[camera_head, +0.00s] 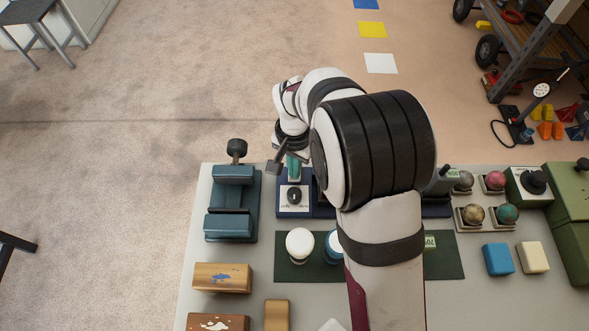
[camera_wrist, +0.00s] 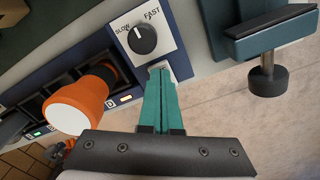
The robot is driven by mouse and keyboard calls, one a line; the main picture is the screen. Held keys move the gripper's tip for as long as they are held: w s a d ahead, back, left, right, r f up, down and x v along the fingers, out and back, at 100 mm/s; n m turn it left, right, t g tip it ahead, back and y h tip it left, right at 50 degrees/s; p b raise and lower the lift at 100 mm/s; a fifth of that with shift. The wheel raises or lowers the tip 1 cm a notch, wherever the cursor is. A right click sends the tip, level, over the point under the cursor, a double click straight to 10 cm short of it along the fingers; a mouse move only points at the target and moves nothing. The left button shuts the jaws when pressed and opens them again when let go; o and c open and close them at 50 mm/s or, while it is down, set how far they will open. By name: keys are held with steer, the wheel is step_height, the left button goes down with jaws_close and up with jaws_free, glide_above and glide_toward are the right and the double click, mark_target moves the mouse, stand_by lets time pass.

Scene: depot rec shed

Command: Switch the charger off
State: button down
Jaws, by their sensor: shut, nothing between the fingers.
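The charger is a dark blue unit (camera_head: 283,212) under my arm, also in the wrist view (camera_wrist: 182,66). Its white panel carries a black knob (camera_wrist: 142,39) between the words SLOW and FAST; the knob also shows in the head view (camera_head: 294,195). The knob's white mark points up and left in the wrist view. My gripper (camera_wrist: 159,72) has teal fingers pressed together and empty. Its tips are at the panel's edge beside the knob and hide what lies there; I cannot tell whether they touch. In the head view my gripper (camera_head: 293,166) is just beyond the knob.
An orange torch with a white face (camera_wrist: 80,103) sits in a charger bay, with a green light (camera_wrist: 37,134) farther along. A blue-grey vise (camera_head: 232,205) stands left of the charger. White (camera_head: 299,243) and blue (camera_head: 332,246) round-topped items stand on a green mat in front.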

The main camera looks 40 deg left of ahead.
steer(key=shift+f, duration=0.5)
steer(key=shift+r, duration=3.55)
